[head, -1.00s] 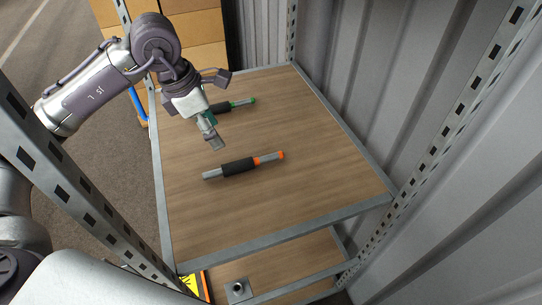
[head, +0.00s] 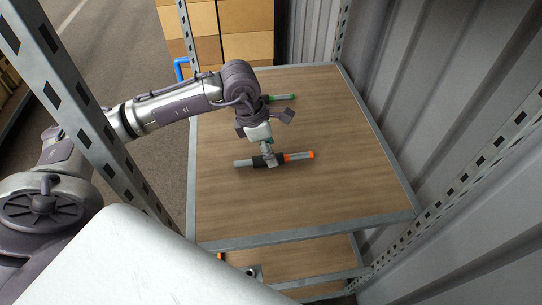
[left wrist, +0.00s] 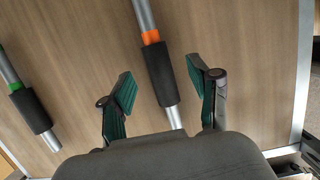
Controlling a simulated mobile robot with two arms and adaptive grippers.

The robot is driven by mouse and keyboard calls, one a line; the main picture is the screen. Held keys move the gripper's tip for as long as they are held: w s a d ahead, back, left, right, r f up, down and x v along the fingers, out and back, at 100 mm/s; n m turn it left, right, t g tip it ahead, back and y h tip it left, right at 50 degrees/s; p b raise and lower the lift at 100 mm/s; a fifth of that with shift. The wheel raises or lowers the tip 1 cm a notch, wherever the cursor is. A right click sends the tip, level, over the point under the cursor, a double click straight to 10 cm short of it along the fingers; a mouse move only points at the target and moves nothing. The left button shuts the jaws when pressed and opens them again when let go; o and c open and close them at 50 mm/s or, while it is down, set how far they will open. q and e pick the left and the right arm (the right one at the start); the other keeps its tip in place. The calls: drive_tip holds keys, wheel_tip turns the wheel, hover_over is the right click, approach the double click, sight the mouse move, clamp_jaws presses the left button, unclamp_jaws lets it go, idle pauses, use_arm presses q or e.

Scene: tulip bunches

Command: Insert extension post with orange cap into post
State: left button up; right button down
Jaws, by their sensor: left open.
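The extension post with the orange cap (head: 299,156) lies on the wooden shelf top, with a black sleeve at its middle and bare metal at its left end. My left gripper (head: 269,157) is open right over its sleeve. In the left wrist view the open fingers (left wrist: 161,84) stand on either side of the black sleeve (left wrist: 159,72), with the orange part (left wrist: 150,37) beyond it. I cannot tell whether the fingers touch it. A small metal fitting (head: 253,271), possibly the post, shows partly on the lower shelf. My right gripper is not in view.
A similar green-capped post (head: 283,97) lies farther back, partly hidden by my left arm; its sleeve (left wrist: 30,110) shows at left in the left wrist view. A perforated metal upright (head: 90,110) stands between me and the shelf. The shelf's (head: 340,205) front and right are clear.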

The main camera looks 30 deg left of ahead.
use_arm(q)
drive_tip(key=shift+p+x, duration=0.45)
drive_tip(key=shift+x, duration=1.3)
drive_tip(key=shift+a, duration=0.15)
clamp_jaws()
